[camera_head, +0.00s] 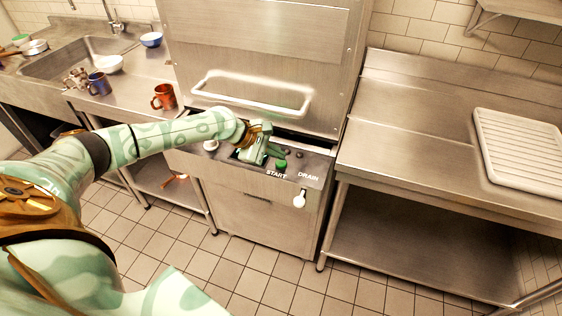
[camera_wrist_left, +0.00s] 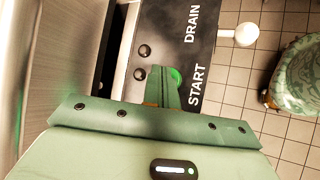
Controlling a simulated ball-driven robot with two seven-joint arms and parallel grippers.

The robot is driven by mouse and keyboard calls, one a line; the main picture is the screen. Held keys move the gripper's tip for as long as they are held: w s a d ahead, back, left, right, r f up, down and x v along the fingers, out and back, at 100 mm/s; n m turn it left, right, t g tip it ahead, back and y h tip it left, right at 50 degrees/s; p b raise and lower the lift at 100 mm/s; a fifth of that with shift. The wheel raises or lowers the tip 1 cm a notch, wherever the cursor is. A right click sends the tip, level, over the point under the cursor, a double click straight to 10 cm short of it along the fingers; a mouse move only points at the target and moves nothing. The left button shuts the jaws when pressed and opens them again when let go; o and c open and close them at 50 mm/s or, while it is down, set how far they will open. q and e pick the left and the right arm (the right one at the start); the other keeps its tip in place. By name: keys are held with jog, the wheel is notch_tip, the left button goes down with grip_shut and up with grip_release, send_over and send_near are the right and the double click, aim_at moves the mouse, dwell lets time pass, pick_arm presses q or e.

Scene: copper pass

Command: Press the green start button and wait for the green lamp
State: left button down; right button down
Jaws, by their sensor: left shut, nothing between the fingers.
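The green start button (camera_head: 281,164) sits on the dark control strip (camera_head: 313,168) of the steel machine, just above the word START. In the left wrist view the button (camera_wrist_left: 176,76) is bright green and partly hidden behind my fingers. My left gripper (camera_head: 272,153) is shut and empty, its fingertips right beside the button. In the wrist view the closed fingers (camera_wrist_left: 165,88) overlap the button's edge; I cannot tell whether they touch it. I cannot make out a lit green lamp. Two small dark round fittings (camera_wrist_left: 144,50) sit by the button. My right gripper is out of view.
A white knob (camera_head: 299,199) hangs below DRAIN. A red mug (camera_head: 164,97) and blue mug (camera_head: 99,84) stand on the left counter. A white rack (camera_head: 520,150) lies on the right table.

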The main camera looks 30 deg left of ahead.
aim_at(277, 163)
pick_arm(q)
jog(key=shift+f, duration=0.3)
jog(key=shift+f, duration=0.55)
dwell(0.6)
jog(key=shift+r, duration=0.1)
jog(key=shift+r+p, duration=0.9)
jog(key=shift+p, duration=0.1)
notch_tip(277, 163, up, 5)
jog(key=p, duration=0.5)
jog(key=shift+f, duration=0.1)
